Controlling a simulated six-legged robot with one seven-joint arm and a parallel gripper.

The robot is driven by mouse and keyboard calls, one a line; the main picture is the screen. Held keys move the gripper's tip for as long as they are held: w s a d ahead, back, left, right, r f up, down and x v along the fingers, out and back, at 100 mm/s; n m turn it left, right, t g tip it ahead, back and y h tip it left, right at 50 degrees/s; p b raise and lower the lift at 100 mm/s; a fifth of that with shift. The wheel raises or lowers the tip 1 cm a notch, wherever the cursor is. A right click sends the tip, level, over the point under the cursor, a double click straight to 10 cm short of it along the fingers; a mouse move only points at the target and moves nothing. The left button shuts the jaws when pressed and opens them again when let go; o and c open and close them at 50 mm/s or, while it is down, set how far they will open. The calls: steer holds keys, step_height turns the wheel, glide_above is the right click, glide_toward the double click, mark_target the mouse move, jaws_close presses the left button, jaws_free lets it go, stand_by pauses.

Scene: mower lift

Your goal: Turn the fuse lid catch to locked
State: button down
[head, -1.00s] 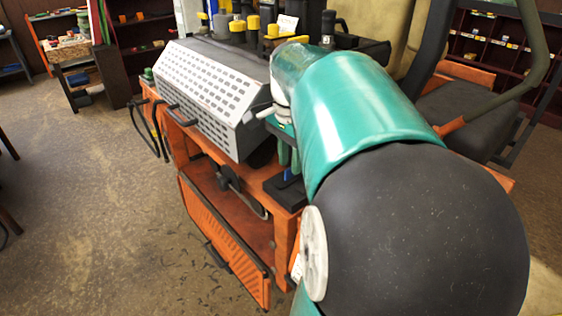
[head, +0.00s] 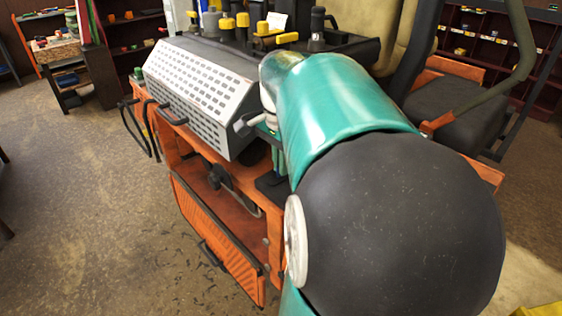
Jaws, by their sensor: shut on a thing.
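My teal arm link (head: 335,105) crosses in front of the orange machine and hides much of my wrist. Past its edge, a little of my gripper (head: 277,160) shows as narrow teal parts pointing down over the machine's near corner. It is shut, with its tips close to a small dark box-like part (head: 270,187) on the orange body. The fuse lid and its catch cannot be made out clearly; what lies between the fingers is too small and covered to see, and so is which way the catch is turned.
A grey perforated cover (head: 200,85) tops the orange machine (head: 185,140). An orange slatted panel (head: 213,240) hangs open below it. Black and yellow levers (head: 240,25) and a seat (head: 445,105) stand behind. The floor (head: 80,220) at left is clear.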

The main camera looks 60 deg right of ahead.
steer(key=shift+n, duration=0.4)
steer(key=n, duration=0.4)
steer(key=shift+r+n, duration=0.1)
steer(key=shift+n, duration=0.2)
steer(key=n, duration=0.5)
steer(key=shift+n, duration=0.3)
steer(key=n, duration=0.6)
steer(key=shift+n, duration=0.4)
steer(key=c, duration=1.6)
jaws_free()
